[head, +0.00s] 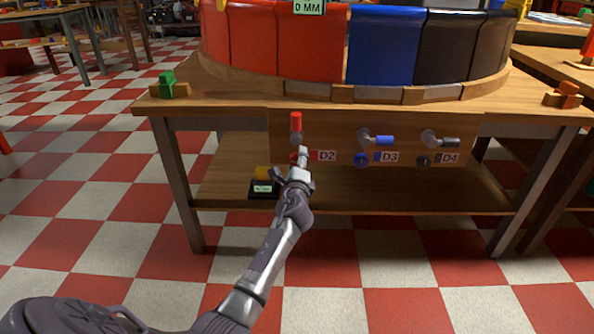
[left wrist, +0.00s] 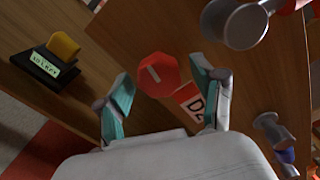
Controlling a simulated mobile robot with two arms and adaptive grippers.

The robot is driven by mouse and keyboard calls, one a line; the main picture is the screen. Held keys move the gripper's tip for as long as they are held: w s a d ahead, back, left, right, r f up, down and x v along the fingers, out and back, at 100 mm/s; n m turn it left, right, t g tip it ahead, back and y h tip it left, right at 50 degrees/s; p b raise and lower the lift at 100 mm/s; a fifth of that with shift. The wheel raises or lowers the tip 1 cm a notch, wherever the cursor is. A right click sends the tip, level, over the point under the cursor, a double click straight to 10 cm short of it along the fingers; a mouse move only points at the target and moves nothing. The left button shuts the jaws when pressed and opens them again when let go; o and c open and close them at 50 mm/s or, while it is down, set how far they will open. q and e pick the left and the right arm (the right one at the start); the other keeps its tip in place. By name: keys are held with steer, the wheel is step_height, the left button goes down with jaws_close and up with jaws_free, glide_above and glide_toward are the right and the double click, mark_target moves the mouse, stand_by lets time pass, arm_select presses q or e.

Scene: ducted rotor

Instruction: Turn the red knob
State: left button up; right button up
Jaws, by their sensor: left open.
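The red knob (left wrist: 158,75) is a red octagonal face with a pale slot mark, mounted on the wooden panel beside the D2 label (left wrist: 190,104). In the left wrist view it shows between and beyond the two teal-padded fingers of my left gripper (left wrist: 165,85). The fingers are spread apart and appear not to touch it. In the head view my left gripper (head: 302,158) is in front of the panel at the D2 label and mostly hides the knob. My right gripper is in neither view.
A red-tipped lever (head: 296,122) stands upright just above the knob. To the right are a blue lever (head: 380,140), a blue knob (head: 361,160) and a dark knob (head: 424,161). A yellow item on a black base (head: 263,187) stands on the lower shelf.

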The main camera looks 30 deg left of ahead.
arm_select(q)
steer(key=v, duration=1.1)
steer(key=shift+s, duration=0.3)
steer(key=shift+d, duration=0.1)
